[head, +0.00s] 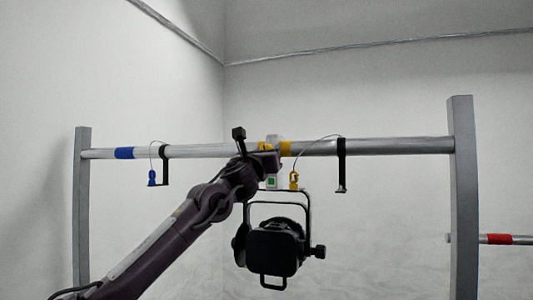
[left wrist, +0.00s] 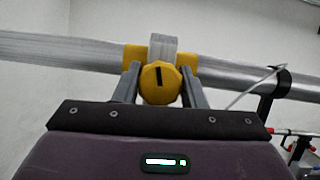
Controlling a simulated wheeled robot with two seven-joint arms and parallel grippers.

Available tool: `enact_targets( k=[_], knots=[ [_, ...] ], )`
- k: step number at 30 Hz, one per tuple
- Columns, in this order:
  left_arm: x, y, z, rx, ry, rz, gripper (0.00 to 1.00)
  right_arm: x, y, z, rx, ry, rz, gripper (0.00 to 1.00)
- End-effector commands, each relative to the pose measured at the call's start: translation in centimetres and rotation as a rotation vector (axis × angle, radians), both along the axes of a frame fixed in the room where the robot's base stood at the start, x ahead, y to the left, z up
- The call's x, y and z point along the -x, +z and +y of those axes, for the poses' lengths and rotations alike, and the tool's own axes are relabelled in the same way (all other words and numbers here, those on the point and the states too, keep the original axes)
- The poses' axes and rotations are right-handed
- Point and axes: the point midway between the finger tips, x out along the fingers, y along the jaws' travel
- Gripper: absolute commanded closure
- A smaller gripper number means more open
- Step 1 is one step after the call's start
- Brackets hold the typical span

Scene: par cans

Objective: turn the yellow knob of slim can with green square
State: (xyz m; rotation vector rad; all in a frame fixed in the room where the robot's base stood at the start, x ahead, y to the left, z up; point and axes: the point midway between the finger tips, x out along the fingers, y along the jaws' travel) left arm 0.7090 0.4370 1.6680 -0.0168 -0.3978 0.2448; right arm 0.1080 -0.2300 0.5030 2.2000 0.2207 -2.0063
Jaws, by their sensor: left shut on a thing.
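The slim can hangs below the silver bar as a black lamp (head: 273,247) in a yoke. Its green square (head: 271,182) shows on a pale clamp piece under the bar. The yellow knob (left wrist: 159,83) is in the middle of the left wrist view, an angular disc with a black mark, in front of the bar. My left gripper (left wrist: 160,85) is shut on the yellow knob, one finger on each side. In the head view my left gripper (head: 265,160) covers most of the knob. My right gripper is in neither view.
The silver bar (head: 400,146) runs between two grey posts (head: 463,200). It carries a blue band (head: 124,153) and yellow bands. A blue clip (head: 152,178), a yellow clip (head: 294,180) and black hooks (head: 341,165) hang from it. A red-banded bar (head: 498,239) is at right.

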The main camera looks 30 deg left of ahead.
Motion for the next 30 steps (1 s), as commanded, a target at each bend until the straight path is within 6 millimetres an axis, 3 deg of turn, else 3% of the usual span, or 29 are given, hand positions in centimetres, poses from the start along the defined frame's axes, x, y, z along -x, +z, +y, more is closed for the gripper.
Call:
enact_targets(
  k=[5, 6, 11, 21, 30],
  knots=[
    [-0.1, -0.2, 0.0, 0.000, 0.001, 0.004, 0.85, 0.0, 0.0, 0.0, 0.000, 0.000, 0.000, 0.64],
    [-0.1, -0.2, 0.0, 0.000, 0.001, 0.004, 0.61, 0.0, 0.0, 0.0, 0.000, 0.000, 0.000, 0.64],
    [0.0, -0.1, 0.0, 0.001, 0.001, 0.002, 0.41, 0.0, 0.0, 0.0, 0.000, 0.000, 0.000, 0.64],
    [0.4, -0.4, -0.1, 0.002, -0.001, 0.000, 0.41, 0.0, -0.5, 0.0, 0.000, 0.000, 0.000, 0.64],
    [4.6, -2.6, -1.2, 0.000, 0.000, 0.000, 0.41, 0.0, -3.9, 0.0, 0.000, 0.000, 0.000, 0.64]
  ],
)
